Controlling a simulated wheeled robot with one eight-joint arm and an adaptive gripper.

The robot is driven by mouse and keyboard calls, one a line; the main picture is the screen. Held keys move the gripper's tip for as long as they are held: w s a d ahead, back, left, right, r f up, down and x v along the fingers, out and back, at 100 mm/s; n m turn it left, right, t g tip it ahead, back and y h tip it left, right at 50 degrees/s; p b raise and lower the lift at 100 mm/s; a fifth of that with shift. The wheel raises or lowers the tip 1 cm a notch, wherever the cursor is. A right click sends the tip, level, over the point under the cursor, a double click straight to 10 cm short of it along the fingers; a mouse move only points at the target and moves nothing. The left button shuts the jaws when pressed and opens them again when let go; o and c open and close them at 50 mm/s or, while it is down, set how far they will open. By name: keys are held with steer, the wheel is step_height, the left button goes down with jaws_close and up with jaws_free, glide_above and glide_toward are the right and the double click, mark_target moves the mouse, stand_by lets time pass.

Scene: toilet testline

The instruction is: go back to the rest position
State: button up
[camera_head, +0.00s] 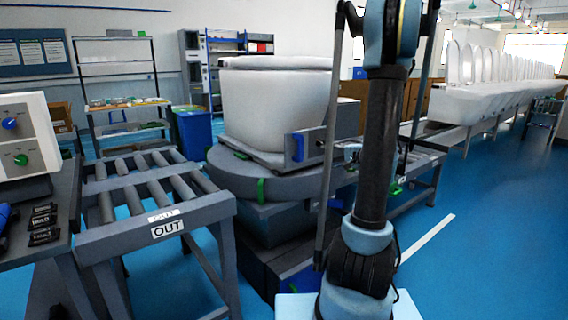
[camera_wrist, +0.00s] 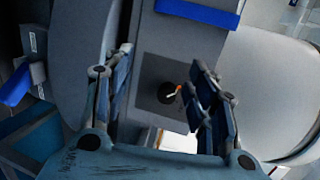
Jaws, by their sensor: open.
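My gripper (camera_wrist: 163,88) is open in the wrist view, its two dark blue fingers spread apart. Between the fingers, beyond them, a small round black part with a light and red mark (camera_wrist: 168,93) sits on a dark square patch of a grey surface. The right finger partly overlaps this area. Nothing is held. In the head view my arm stands upright right of centre, and my gripper cannot be made out there.
A white toilet (camera_head: 277,105) stands on a round grey turntable (camera_head: 228,180) left of my arm. A roller conveyor marked OUT (camera_head: 150,205) is at the left, beside a control box (camera_head: 22,135). Several white toilets (camera_head: 480,95) line the right. Blue floor (camera_head: 490,240) is clear at lower right.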

steer(key=s+a+f+n+g+h, duration=0.25)
steer(key=s+a, duration=0.25)
steer(key=s, duration=0.5)
steer(key=s+a+f+n+g+h, duration=0.2)
steer(key=s+a+n+g, duration=0.2)
steer(key=s, duration=0.5)
steer(key=s+d+f+n+g+h, duration=0.1)
steer(key=s+d+f+n+h, duration=0.1)
steer(key=s, duration=0.7)
steer(key=s+d+f+n+g+h, duration=0.1)
steer(key=s+d+f+h, duration=0.3)
steer(key=s, duration=0.5)
steer(key=shift+d+f+n+g, duration=0.15)
steer(key=shift+f+n+g, duration=0.2)
steer(key=shift+f+n, duration=0.1)
steer(key=shift+w+f, duration=0.2)
steer(key=shift+w, duration=0.2)
